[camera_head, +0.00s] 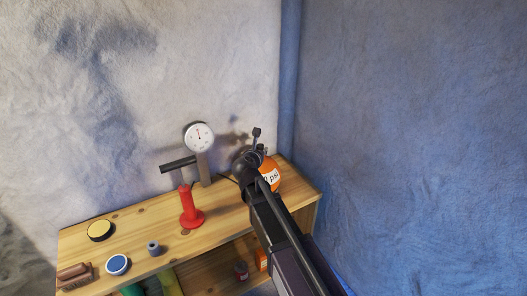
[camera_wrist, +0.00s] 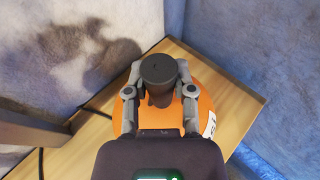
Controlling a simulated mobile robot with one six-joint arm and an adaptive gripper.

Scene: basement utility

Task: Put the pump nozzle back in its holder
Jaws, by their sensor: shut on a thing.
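My gripper (camera_wrist: 158,88) is shut on a dark cylindrical piece, which looks like the pump nozzle (camera_wrist: 158,70); its round end faces the wrist camera. In the head view my gripper (camera_head: 256,152) is over the back right of the wooden bench, and my arm hides much of that area. Directly below it is a rounded orange object with a white label (camera_head: 271,177), also in the wrist view (camera_wrist: 203,108). A red hand pump with a black handle (camera_head: 188,208) stands left of my gripper. A white dial gauge (camera_head: 199,137) tops a grey post behind the pump. I cannot make out the holder.
The wooden bench top (camera_head: 128,225) carries a yellow-topped tin (camera_head: 100,230), a blue-topped tin (camera_head: 117,264), a small grey cylinder (camera_head: 154,248) and a brown brush-like item (camera_head: 74,275). A black cable (camera_wrist: 41,162) runs at left. Walls close off the back and right.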

